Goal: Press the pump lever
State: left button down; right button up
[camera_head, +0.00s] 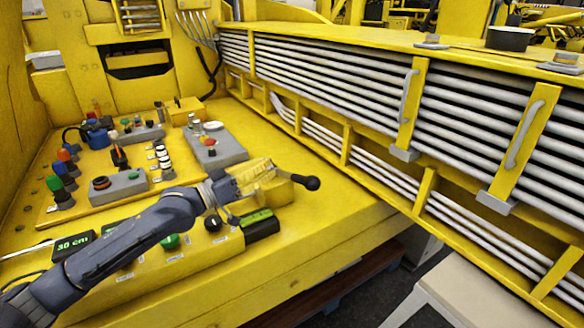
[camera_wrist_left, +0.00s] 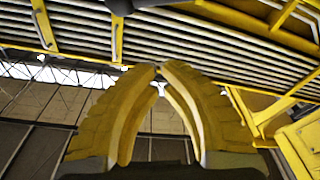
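The pump lever ends in a black ball knob (camera_head: 312,183) and sticks out to the right from a yellow block on the console. My left gripper (camera_head: 272,165) has yellow ribbed fingers and is just left of the knob, over the yellow block (camera_head: 278,192). Its fingers partly cover the block and the lever's inner end; I cannot tell whether they touch the lever. In the left wrist view my left gripper (camera_wrist_left: 159,68) has its fingertips together, with nothing visible between them. The lever does not show in that view. My right gripper is not in view.
The yellow console holds button panels (camera_head: 120,187), a grey box with a red button (camera_head: 215,148) and a green display (camera_head: 75,244). A black-and-green device (camera_head: 259,224) sits below the gripper. A yellow frame with grey pipes (camera_head: 340,75) stands to the right. The console's front right top is clear.

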pick_arm(q)
jog(key=r, duration=0.1)
send_over(298, 178)
jog(key=w, duration=0.1)
jog(key=shift+w+a+r, duration=0.15)
jog(key=shift+a, duration=0.15)
jog(key=shift+d+f, duration=0.25)
jog(key=shift+f, duration=0.6)
jog(key=shift+s+f, duration=0.3)
jog(key=shift+s, duration=0.05)
jog(key=shift+s+f, duration=0.25)
jog(key=shift+f, duration=0.45)
